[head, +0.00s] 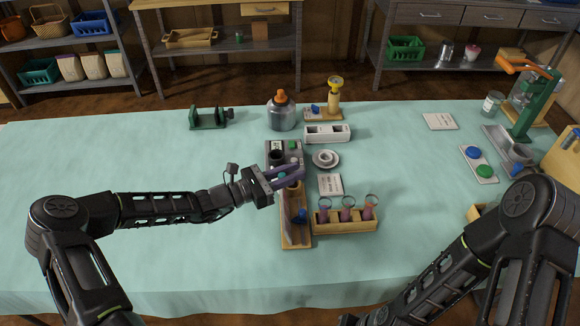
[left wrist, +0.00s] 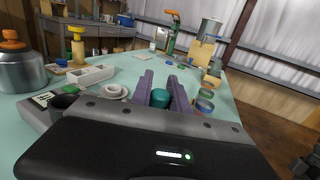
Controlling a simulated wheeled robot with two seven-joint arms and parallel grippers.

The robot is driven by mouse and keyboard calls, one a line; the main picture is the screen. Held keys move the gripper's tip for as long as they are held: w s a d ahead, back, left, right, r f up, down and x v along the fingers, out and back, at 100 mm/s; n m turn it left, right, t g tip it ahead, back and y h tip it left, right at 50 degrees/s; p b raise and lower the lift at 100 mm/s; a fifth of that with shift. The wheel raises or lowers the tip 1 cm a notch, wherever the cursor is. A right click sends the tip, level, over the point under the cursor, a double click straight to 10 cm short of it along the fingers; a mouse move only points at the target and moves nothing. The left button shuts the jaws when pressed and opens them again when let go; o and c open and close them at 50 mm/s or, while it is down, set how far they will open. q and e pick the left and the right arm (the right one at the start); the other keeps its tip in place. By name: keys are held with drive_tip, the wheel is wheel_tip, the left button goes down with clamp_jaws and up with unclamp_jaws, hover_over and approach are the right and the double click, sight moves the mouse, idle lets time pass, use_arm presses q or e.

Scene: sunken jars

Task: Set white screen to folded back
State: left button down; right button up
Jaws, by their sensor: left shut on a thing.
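My left gripper (head: 290,175) reaches in from the left over the middle of the table, above the far end of a long wooden base (head: 297,238). Its purple fingers are closed around a small teal cylinder (left wrist: 160,97), seen between them in the left wrist view. A thin upright panel (head: 291,206) stands on the wooden base below the gripper, with a blue knob (head: 301,215) beside it. I cannot tell whether this panel is the white screen, as the gripper and arm hide part of it. My right arm shows at the lower right; its gripper is out of view.
A wooden rack with several vials (head: 346,222) stands close on the right. A grey box (head: 275,147), white saucer with cup (head: 326,158), white tray (head: 327,133) and orange-capped jar (head: 281,112) lie behind. The cloth to the left is clear apart from a green stand (head: 208,118).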

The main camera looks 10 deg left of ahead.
use_arm(q)
drive_tip(key=shift+w+a+r+n+t+y+p, duration=0.1)
drive_tip(key=shift+w+n+t+y+p, duration=0.85)
drive_tip(key=shift+n+y, duration=1.75)
drive_tip(key=shift+w+a+f+n+t+y+p, duration=0.1)
drive_tip(key=shift+w+n+t+y+p, duration=1)
drive_tip(key=shift+y, duration=2.45)
drive_tip(key=shift+w+r+n+t+y+p, duration=0.1)
drive_tip(key=shift+n+t+y+p, duration=0.75)
drive_tip(key=shift+n+y, duration=2.2)
drive_tip(key=shift+r+t+b, duration=0.1)
drive_tip(key=shift+t+b, duration=0.2)
drive_tip(key=c, duration=1.3)
unclamp_jaws()
drive_tip(key=shift+o, duration=0.2)
drive_tip(key=shift+f, duration=0.2)
